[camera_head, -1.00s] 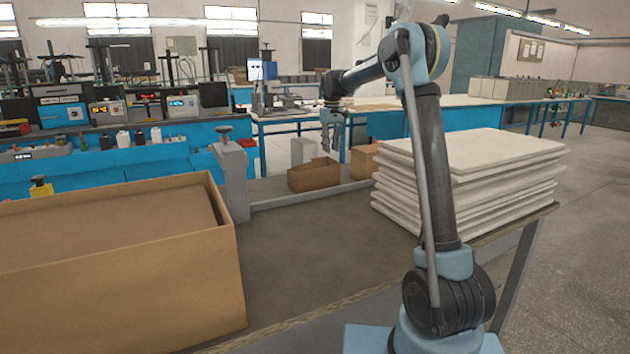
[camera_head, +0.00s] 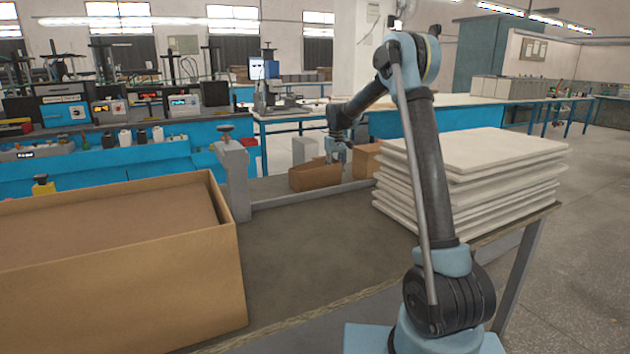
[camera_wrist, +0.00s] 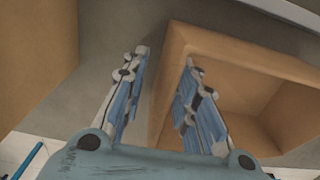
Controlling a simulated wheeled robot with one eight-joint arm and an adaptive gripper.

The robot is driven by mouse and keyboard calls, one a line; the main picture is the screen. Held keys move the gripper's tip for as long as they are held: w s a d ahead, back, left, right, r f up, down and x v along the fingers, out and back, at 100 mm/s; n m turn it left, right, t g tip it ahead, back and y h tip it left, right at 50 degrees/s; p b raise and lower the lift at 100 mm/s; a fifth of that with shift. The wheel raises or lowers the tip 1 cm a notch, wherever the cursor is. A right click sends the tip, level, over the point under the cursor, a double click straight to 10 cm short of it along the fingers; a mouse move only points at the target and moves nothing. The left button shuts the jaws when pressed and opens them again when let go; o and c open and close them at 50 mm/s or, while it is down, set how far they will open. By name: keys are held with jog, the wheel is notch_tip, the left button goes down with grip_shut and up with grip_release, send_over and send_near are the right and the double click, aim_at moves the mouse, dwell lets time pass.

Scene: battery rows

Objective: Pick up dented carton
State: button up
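A small brown open-topped carton (camera_head: 313,178) with an uneven top edge stands on the far side of the table in the head view. It fills the right of the wrist view (camera_wrist: 240,60), open side showing. My gripper (camera_head: 337,156) is at the carton's right end in the head view. In the wrist view my gripper (camera_wrist: 165,58) is open, with a near wall of the carton between its fingers. The right finger overlaps the carton's opening and the left finger is outside it. I cannot tell whether either finger touches the carton.
A second brown box (camera_head: 367,161) stands close to the right of the carton. A low grey rail (camera_head: 300,196) runs in front of them. A large brown box (camera_head: 120,270) is at the left and a stack of white sheets (camera_head: 470,180) at the right. The tabletop between is bare.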

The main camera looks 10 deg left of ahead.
notch_tip(320, 180, down, 2)
jog(key=shift+f, duration=0.15)
jog(key=shift+c, duration=0.3)
grip_shut()
